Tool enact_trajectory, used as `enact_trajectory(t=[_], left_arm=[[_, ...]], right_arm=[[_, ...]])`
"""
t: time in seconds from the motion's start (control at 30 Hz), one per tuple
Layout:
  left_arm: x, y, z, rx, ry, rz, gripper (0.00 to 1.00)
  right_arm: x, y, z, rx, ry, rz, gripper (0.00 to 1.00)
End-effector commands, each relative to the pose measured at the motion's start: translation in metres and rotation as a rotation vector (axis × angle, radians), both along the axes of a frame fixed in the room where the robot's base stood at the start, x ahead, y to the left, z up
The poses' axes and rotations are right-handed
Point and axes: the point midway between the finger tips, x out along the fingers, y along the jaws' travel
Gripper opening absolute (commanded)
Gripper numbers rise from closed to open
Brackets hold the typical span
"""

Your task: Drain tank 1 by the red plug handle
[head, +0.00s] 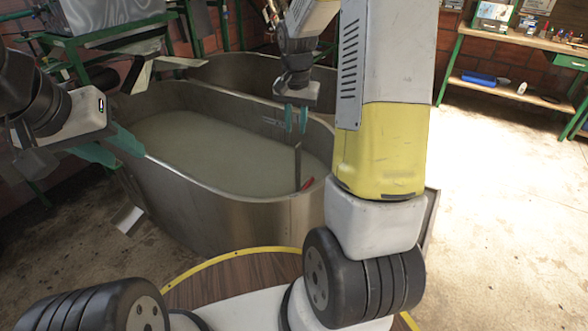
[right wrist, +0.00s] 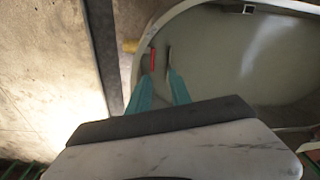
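A steel oval tank (head: 205,212) holding cloudy grey-green liquid (head: 215,145) stands in front of me. A red handle (head: 307,185) sits at its near right end, beside an upright metal strip (head: 298,165). The red handle also shows in the right wrist view (right wrist: 153,60), just beyond the fingertips and near the tank wall. My right gripper (head: 296,118) is above that end of the tank, teal fingers apart, empty and clear of the handle. My left gripper (head: 112,145) is over the tank's left rim, its teal fingers spread and empty.
A second steel tank (head: 240,70) stands behind the first. A green-framed workbench (head: 520,40) with tools is at the back right, and a green frame (head: 110,40) is at the back left. The bright floor (head: 500,190) at right is clear.

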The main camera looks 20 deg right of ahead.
Motion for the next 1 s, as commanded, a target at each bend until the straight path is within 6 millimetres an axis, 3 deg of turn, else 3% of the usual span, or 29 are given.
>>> enact_trajectory(t=[0.03, 0.2, 0.4, 1.0], left_arm=[[0.0, 0.0, 0.0, 0.0, 0.0, 0.0, 0.38], [0.0, 0.0, 0.0, 0.0, 0.0, 0.0, 0.38], [0.0, 0.0, 0.0, 0.0, 0.0, 0.0, 0.38], [0.0, 0.0, 0.0, 0.0, 0.0, 0.0, 0.38]], right_arm=[[0.011, -0.007, -0.029, -0.01, 0.041, -0.038, 0.25], [0.037, -0.028, -0.116, -0.05, 0.135, -0.165, 0.25], [0.045, -0.044, -0.195, -0.09, 0.207, -0.263, 0.25], [0.036, -0.058, -0.285, -0.106, 0.234, -0.303, 0.25]])
